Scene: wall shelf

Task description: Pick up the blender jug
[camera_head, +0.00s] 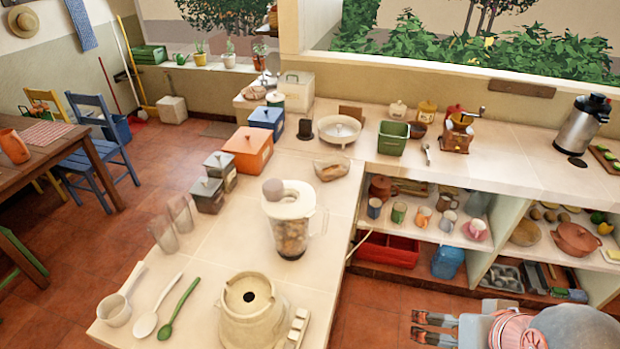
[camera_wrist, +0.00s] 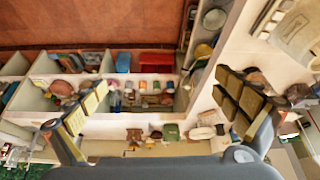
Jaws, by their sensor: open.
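The blender jug (camera_head: 290,232) stands upright on the pale counter (camera_head: 225,245), in the middle of the head view. It is clear, with a white lid, a handle on its right side and brown contents. The cream blender base (camera_head: 250,315) stands apart from it, nearer the front. My gripper (camera_head: 425,328) is at the lower right of the head view, away from the jug and to the right of the counter. Its fingers are spread and empty in the wrist view (camera_wrist: 160,108). I cannot make out the jug clearly in the wrist view.
Left of the jug are two clear glasses (camera_head: 170,225) and dark canisters (camera_head: 207,194). A ladle (camera_head: 118,308) and spoons (camera_head: 155,312) lie at front left. Open shelves (camera_head: 480,255) with mugs are at right.

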